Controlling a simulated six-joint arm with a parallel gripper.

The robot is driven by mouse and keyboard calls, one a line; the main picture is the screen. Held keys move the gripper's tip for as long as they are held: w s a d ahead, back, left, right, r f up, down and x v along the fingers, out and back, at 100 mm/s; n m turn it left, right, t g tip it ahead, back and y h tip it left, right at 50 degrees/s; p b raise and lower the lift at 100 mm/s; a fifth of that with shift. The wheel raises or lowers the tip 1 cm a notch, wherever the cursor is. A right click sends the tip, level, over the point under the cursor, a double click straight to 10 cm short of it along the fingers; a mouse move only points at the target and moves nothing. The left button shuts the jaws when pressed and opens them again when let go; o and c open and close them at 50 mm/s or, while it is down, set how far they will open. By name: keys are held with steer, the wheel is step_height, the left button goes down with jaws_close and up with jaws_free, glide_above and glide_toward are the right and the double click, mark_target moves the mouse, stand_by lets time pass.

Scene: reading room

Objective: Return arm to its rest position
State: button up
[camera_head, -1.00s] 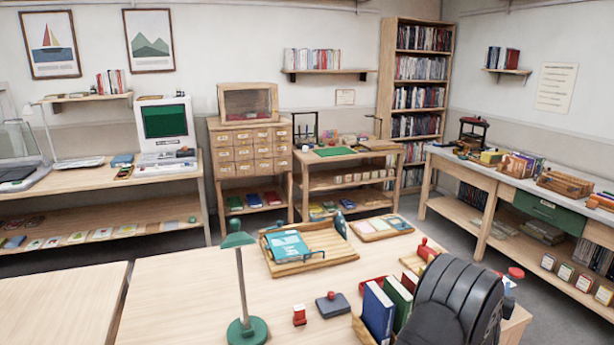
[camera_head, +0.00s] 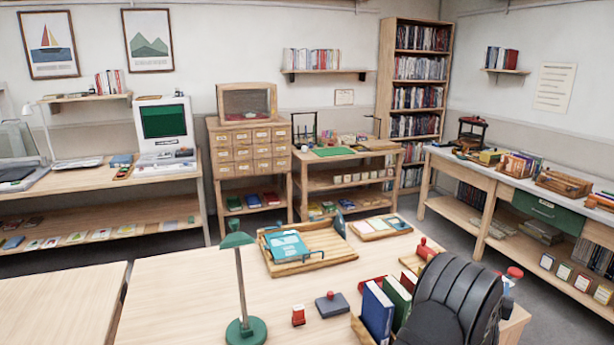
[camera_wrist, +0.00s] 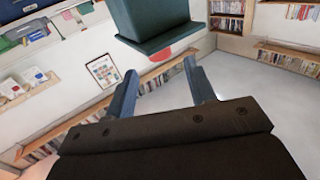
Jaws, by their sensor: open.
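My gripper (camera_wrist: 159,66) shows in the wrist view with its two blue-grey fingers apart and nothing between them. A dark green block-like object (camera_wrist: 155,25) with a red part under its edge is just beyond the fingertips; I cannot tell what it is or how far away. In the head view a black ribbed part, which seems to be my arm, fills the lower right corner. The gripper itself cannot be made out there.
The near table (camera_head: 190,285) holds a green lamp (camera_head: 240,290), a red stamp (camera_head: 298,315), a dark stamp pad (camera_head: 332,304), a wooden tray (camera_head: 330,248) with a teal folder, and upright books (camera_head: 377,312) close to the black part. Bare tabletop lies to the left.

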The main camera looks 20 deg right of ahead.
steer(key=s+a+n, duration=0.5)
steer(key=a+n, duration=0.2)
steer(key=shift+a, duration=0.4)
stand_by(0.6)
steer(key=shift+o, duration=0.2)
steer(key=shift+n, duration=0.3)
steer(key=s+n+t+y, duration=0.1)
steer(key=s+n+t, duration=0.15)
steer(key=n, duration=1.25)
steer(key=s+n+t+y, duration=0.1)
steer(key=s+n, duration=0.2)
steer(key=n, duration=1.3)
steer(key=shift+g, duration=0.25)
steer(key=x, duration=1.1)
steer(key=f+x, duration=0.1)
steer(key=x, duration=0.5)
steer(key=shift+w+a, duration=0.1)
steer(key=shift+w, duration=0.35)
